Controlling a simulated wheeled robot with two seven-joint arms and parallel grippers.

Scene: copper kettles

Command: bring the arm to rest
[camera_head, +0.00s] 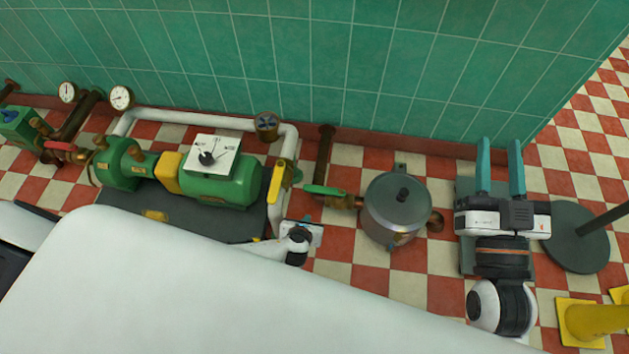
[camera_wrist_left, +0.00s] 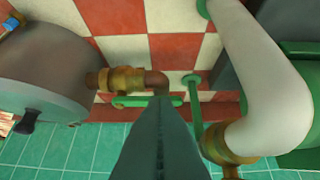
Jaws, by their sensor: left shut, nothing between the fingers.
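My left gripper (camera_head: 305,230) is seen from above in the head view, between the white pipe and the steel vessel, with its fingers mostly hidden. In the left wrist view my left gripper (camera_wrist_left: 161,108) shows its teal-grey fingers pressed together with nothing between them. My right gripper (camera_head: 500,148) has its two teal fingers spread apart and pointing at the tiled wall. Nothing is seen between them.
A steel vessel (camera_head: 383,228) with a green-handled valve (camera_head: 324,190) stands between my grippers. A green pump (camera_head: 222,188) and white pipe (camera_head: 290,150) are at left. A dark round base (camera_head: 578,245) and yellow stand (camera_head: 592,322) are at right. The green wall (camera_head: 400,75) closes the back.

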